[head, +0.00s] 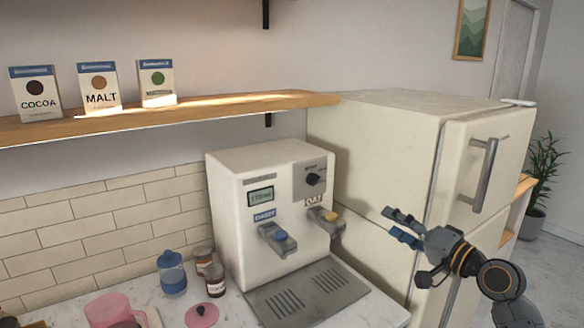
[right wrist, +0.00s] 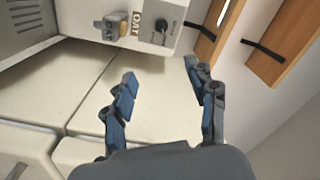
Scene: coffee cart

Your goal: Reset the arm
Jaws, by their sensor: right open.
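My right arm comes in from the right in the head view. Its right gripper (head: 402,228) is open and empty, in front of the cream fridge (head: 375,150) and to the right of the milk dispenser (head: 262,220). In the right wrist view the open fingers of the right gripper (right wrist: 158,82) show with nothing between them. The oat tap (right wrist: 112,28) of the dispenser lies beyond them at the upper left, apart from the fingers. My left gripper does not show.
A wooden shelf (head: 200,108) holds cocoa (head: 35,95), malt (head: 99,90) and a third box (head: 157,83). The counter at lower left holds a blue jar (head: 171,273), small jars (head: 215,280) and a pink mug (head: 108,310). A fridge handle (head: 479,175) sticks out near my right arm.

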